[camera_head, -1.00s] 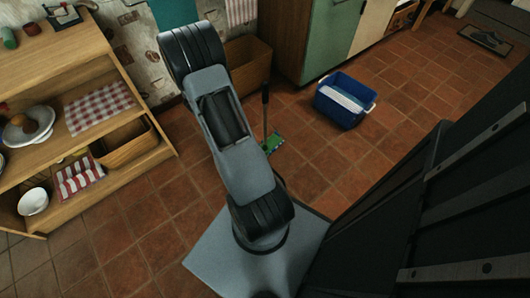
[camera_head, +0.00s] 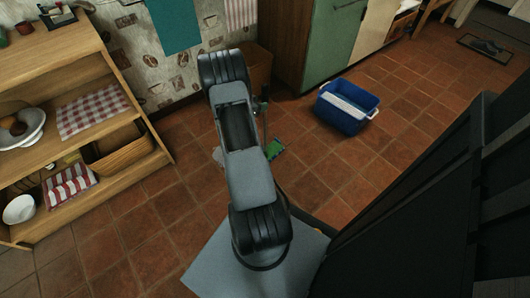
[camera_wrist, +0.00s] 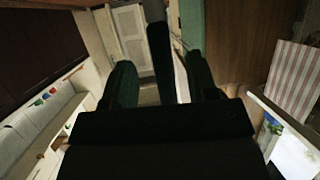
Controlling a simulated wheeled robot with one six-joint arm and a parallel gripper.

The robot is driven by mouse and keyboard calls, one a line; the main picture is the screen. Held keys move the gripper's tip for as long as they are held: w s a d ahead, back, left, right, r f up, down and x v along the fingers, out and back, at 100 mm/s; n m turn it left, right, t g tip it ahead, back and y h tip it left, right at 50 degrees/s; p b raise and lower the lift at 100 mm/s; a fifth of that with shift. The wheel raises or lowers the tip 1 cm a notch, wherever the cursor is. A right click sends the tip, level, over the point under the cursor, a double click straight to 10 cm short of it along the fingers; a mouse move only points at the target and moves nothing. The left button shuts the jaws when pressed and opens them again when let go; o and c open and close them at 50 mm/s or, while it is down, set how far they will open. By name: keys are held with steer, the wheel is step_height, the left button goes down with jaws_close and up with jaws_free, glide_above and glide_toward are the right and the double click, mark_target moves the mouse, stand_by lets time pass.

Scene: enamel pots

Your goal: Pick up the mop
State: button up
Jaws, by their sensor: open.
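The mop stands in the head view behind my arm. Its green head (camera_head: 274,149) is on the tiled floor, and a short piece of its dark handle (camera_head: 264,96) shows at the arm's right edge. The rest of the handle is hidden by my arm. In the wrist view my gripper (camera_wrist: 160,82) is open, with a dark finger on each side. A dark upright bar, which looks like the mop handle (camera_wrist: 160,50), shows between the fingers. I cannot tell whether it touches them. In the head view my gripper is hidden behind the arm.
A blue bucket (camera_head: 344,116) stands on the floor right of the mop. A wooden shelf (camera_head: 62,44) with bowls and checked cloths is at the left. Cabinets (camera_head: 327,40) stand along the back. The tiles between shelf and mop are clear.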

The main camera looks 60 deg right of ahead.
steer(key=shift+b+x, duration=1)
steer(key=shift+x, duration=1.3)
steer(key=shift+c, duration=0.2)
steer(key=c, duration=0.9)
jaws_close()
steer(key=shift+r, duration=0.15)
